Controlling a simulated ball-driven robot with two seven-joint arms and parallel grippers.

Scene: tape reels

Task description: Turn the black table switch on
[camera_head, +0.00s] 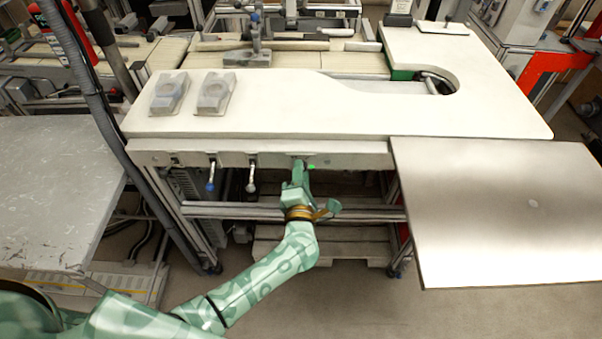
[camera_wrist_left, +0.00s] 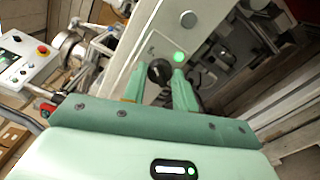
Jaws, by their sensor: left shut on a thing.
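The black table switch (camera_wrist_left: 159,71) is a round dark knob on the pale front panel of the table, seen between my fingers in the left wrist view. My left gripper (camera_head: 300,167) reaches up to this panel under the table's front edge, and in the left wrist view its fingers (camera_wrist_left: 160,77) are closed on the knob from both sides. In the head view the gripper hides the switch. A green light (camera_wrist_left: 179,57) glows beside the knob; it also shows in the head view (camera_head: 311,167). My right gripper is in neither view.
Two levers, one blue-tipped (camera_head: 210,186) and one white-tipped (camera_head: 251,186), hang from the panel left of my gripper. The white tabletop (camera_head: 300,112) is above, with two grey moulded pieces (camera_head: 169,93) at its left. A metal plate (camera_head: 500,215) juts out at right.

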